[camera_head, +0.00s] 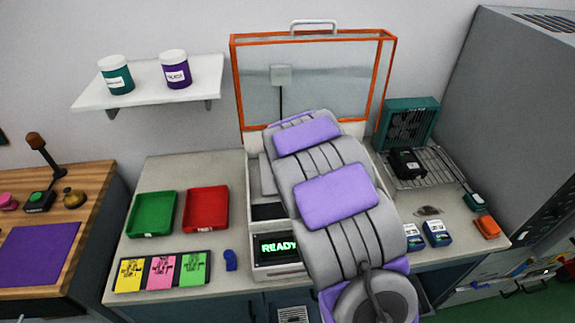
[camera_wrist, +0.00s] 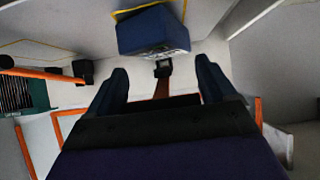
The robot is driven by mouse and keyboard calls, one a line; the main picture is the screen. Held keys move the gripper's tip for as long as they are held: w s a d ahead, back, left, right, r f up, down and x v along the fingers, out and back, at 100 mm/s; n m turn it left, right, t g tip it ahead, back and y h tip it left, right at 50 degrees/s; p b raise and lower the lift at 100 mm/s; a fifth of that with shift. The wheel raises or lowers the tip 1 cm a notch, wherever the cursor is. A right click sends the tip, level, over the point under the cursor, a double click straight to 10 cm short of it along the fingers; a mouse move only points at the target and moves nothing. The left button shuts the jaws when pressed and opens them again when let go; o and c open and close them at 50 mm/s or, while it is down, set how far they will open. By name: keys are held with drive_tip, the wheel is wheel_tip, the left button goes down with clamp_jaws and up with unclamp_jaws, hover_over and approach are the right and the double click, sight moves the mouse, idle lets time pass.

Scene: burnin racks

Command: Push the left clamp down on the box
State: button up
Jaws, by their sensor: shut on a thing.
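In the camera_wrist view, my gripper (camera_wrist: 161,78) has one dark finger on each side of an orange-brown bar with a black pad, the left clamp (camera_wrist: 163,70). My gripper is shut on the clamp's dark handle part, which my palm partly hides. The pad appears close to the lower edge of a dark blue box (camera_wrist: 150,28); I cannot tell whether they touch. A second clamp (camera_wrist: 50,74), orange with black ends, is at the picture's left. In the camera_head view, my arm covers the box, both clamps and my fingertips.
The machine has a raised orange-framed lid (camera_head: 236,90) and a READY screen (camera_head: 279,248). A green tray (camera_head: 152,214) and a red tray (camera_head: 206,209) lie to its left. A teal fan (camera_head: 410,122) and wire rack (camera_head: 440,165) stand to its right.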

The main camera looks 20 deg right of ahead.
drive_tip(key=shift+r, duration=0.1)
idle(0.3)
drive_tip(key=o, duration=1.3)
drive_tip(key=shift+w, duration=0.1)
drive_tip(key=shift+o, duration=0.2)
drive_tip(key=b+v, duration=0.4)
drive_tip(key=v, duration=1.3)
drive_tip(key=shift+a, duration=0.2)
